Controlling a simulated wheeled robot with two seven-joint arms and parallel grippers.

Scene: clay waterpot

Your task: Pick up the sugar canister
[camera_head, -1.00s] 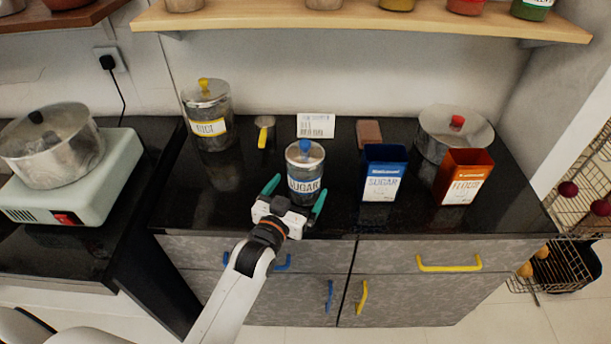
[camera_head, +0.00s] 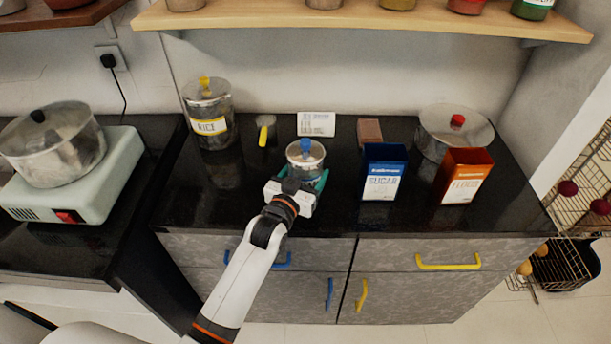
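The sugar canister (camera_head: 305,157), a metal tin with a blue-knobbed lid, stands upright on the black counter. My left gripper (camera_head: 303,176) is at its near side, with one green finger along its left and one along its right. The gripper body hides most of its SUGAR label and its base. I cannot tell whether the fingers press on the canister or only stand around it. My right gripper is not in view.
A blue sugar box (camera_head: 382,178) and an orange flour box (camera_head: 461,177) stand to the right. A yellow-labelled canister (camera_head: 208,125), a scoop (camera_head: 265,132) and a white card (camera_head: 316,124) are behind. A pot (camera_head: 455,132) stands back right.

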